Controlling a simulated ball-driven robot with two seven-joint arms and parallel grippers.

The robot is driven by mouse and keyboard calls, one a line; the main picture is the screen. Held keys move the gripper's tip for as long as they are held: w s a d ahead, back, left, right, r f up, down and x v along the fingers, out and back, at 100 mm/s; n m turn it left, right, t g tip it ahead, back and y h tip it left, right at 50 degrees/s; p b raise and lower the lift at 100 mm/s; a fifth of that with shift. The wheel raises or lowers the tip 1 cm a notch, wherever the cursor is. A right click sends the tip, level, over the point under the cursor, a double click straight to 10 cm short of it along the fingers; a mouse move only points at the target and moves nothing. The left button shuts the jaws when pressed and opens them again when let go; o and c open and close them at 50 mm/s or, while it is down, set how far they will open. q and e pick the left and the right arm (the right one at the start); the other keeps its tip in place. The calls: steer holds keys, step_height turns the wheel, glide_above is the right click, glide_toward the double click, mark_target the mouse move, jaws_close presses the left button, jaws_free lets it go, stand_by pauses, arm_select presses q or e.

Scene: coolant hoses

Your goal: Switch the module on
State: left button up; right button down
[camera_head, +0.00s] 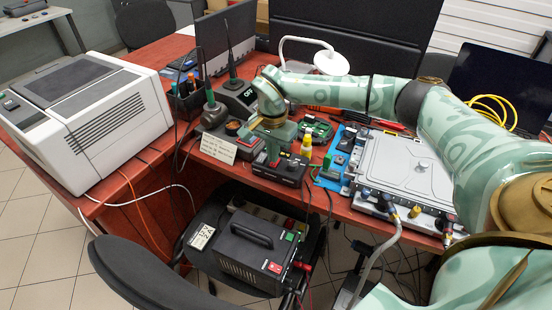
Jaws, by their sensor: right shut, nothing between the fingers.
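A flat silver-grey module (405,165) lies on the red desk at the right, with hose and cable fittings along its front edge. Part of it is hidden by my right arm. My right gripper (272,150) is shut and empty. It points down over the desk, left of the module, by a small black device (284,169) with red parts. I cannot tell whether it touches that device. A black box with a handle (255,245) sits on the chair below, with a green and a red control on its front. My left gripper is not in view.
A white and grey machine (95,115) fills the desk's left side. A soldering station (238,97), a yellow bottle (306,146) and a handwritten note (218,150) crowd the middle. A white lamp (331,63) stands behind. Cables hang off the front edge.

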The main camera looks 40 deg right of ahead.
mark_target(274, 165)
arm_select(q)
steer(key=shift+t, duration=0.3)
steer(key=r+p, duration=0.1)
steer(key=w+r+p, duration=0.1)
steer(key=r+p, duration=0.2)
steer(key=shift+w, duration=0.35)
arm_select(e)
step_height(274, 165, up, 6)
steer(key=shift+f, duration=0.2)
steer(key=shift+f, duration=0.1)
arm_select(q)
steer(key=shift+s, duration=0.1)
arm_select(e)
steer(key=shift+s, duration=0.1)
